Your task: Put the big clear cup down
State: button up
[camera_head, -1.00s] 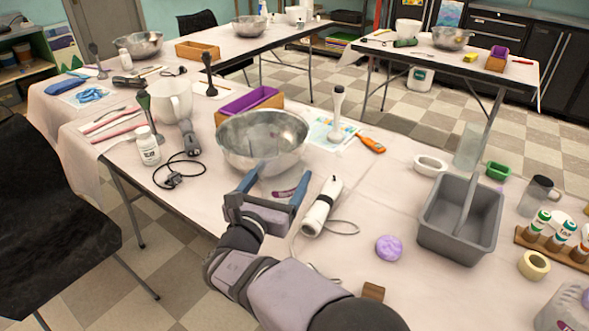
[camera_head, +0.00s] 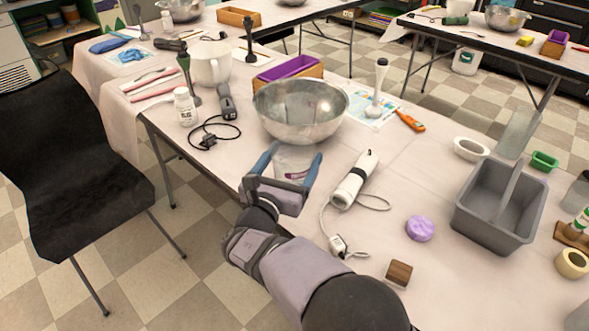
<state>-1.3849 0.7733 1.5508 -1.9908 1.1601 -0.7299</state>
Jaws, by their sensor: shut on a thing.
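My gripper (camera_head: 294,156) is over the near edge of the table, just in front of the metal bowl. Its two blue fingers are apart, with the big clear cup (camera_head: 293,164) between them. The cup is see-through and hard to make out; a purplish mark shows low on it. The gripper body hides its lower near part. I cannot tell whether its base touches the table.
The metal bowl (camera_head: 300,111) is close beyond the fingers. A white hand blender (camera_head: 354,181) with a cord lies just right. A purple soap (camera_head: 420,228), a brown block (camera_head: 399,273) and a grey caddy (camera_head: 499,207) are further right.

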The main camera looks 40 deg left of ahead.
aim_at(299, 160)
jog(key=shift+f, duration=1.9)
jog(key=shift+f, duration=0.15)
jog(key=o, duration=1)
jog(key=shift+s, duration=0.15)
jog(key=v, duration=1.1)
jog(key=shift+s+d+b, duration=0.2)
jog(key=shift+s+b, duration=0.1)
